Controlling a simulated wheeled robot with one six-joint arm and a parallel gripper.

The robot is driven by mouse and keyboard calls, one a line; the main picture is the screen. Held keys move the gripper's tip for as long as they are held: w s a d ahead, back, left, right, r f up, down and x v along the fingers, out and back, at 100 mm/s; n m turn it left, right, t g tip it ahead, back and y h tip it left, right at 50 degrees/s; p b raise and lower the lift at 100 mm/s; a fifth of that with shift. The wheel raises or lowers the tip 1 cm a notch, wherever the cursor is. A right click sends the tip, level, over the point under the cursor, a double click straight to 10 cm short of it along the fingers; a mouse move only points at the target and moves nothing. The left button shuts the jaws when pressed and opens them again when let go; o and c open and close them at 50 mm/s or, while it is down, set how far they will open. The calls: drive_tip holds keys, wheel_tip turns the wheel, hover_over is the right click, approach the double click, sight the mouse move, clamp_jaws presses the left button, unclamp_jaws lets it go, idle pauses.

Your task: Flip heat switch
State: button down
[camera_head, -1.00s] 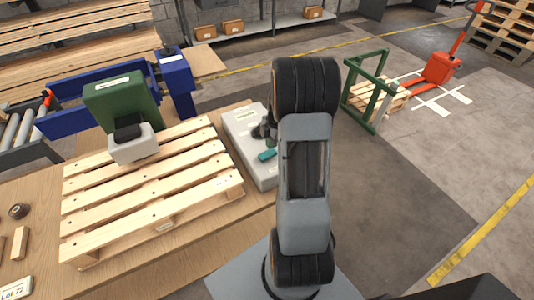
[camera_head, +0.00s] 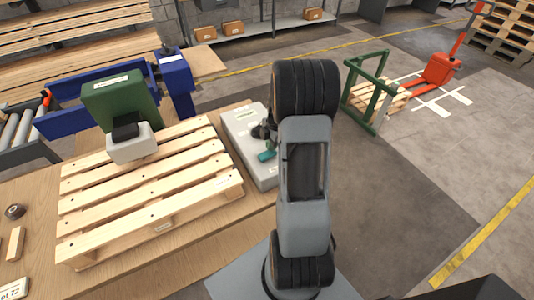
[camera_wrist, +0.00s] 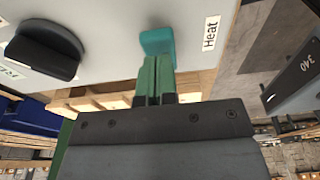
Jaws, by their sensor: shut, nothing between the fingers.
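The teal heat switch (camera_wrist: 158,40) stands out from the pale grey control box (camera_wrist: 110,14), beside a white "Heat" label (camera_wrist: 210,33). My gripper (camera_wrist: 154,62) has its green fingers together and empty. Their tips are at the near edge of the teal switch in the wrist view; I cannot tell whether they touch it. In the head view the control box (camera_head: 238,122) lies on the wooden table right of the pallet, with the teal switch (camera_head: 267,156) on it. My arm hides the box's right side and much of the gripper there.
Open floor lies right of my arm.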

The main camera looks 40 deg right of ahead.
drive_tip(key=shift+f+b, duration=0.6)
drive_tip(key=shift+f, duration=0.15)
drive_tip(key=shift+r, duration=0.15)
drive_tip(key=shift+r+p, duration=2.05)
drive_tip(key=shift+r, duration=1.35)
